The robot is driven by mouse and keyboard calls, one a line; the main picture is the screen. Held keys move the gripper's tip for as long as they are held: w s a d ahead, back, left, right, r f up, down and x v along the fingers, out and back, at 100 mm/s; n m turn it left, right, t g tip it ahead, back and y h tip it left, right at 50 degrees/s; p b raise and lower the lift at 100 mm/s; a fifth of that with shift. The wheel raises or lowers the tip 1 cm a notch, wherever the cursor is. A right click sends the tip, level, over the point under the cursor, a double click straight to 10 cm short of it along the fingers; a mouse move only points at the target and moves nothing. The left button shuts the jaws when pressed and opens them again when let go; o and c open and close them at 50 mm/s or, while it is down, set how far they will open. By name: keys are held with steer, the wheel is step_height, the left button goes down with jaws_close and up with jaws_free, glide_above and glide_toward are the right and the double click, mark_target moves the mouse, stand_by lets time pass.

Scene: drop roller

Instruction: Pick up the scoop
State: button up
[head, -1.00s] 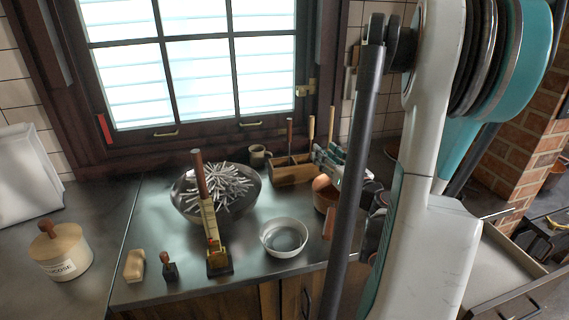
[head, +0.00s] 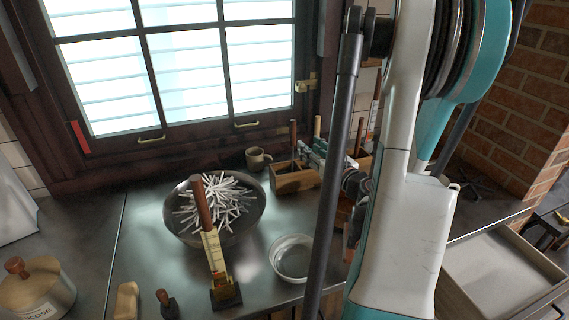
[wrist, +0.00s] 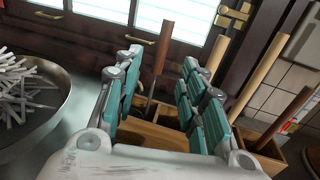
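A dark wooden handle on a thin metal shaft (wrist: 163,48) stands upright in a wooden box; it may be the scoop, but its lower end is hidden in the box. It also shows in the head view (head: 293,134). My gripper (wrist: 160,62) is open, its teal-padded fingers on either side of this handle in the wrist view, with no clear contact. In the head view my gripper (head: 318,150) is over the wooden box (head: 296,182), partly hidden by my arm.
More wooden handles (wrist: 262,68) stand right of the fingers. A wide metal bowl of white sticks (head: 178,232), a small white bowl (head: 291,260), a mug (head: 257,158) and an upright wooden-handled tool (head: 203,205) share the counter. The window wall is close behind.

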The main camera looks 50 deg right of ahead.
mark_target(294, 134)
steer(key=b+x, duration=0.1)
steer(key=x, duration=0.4)
steer(key=shift+f, duration=0.1)
steer(key=shift+b+x, duration=0.9)
steer(key=shift+x, duration=2.35)
steer(key=shift+d, duration=0.1)
steer(key=shift+c, duration=0.2)
jaws_close()
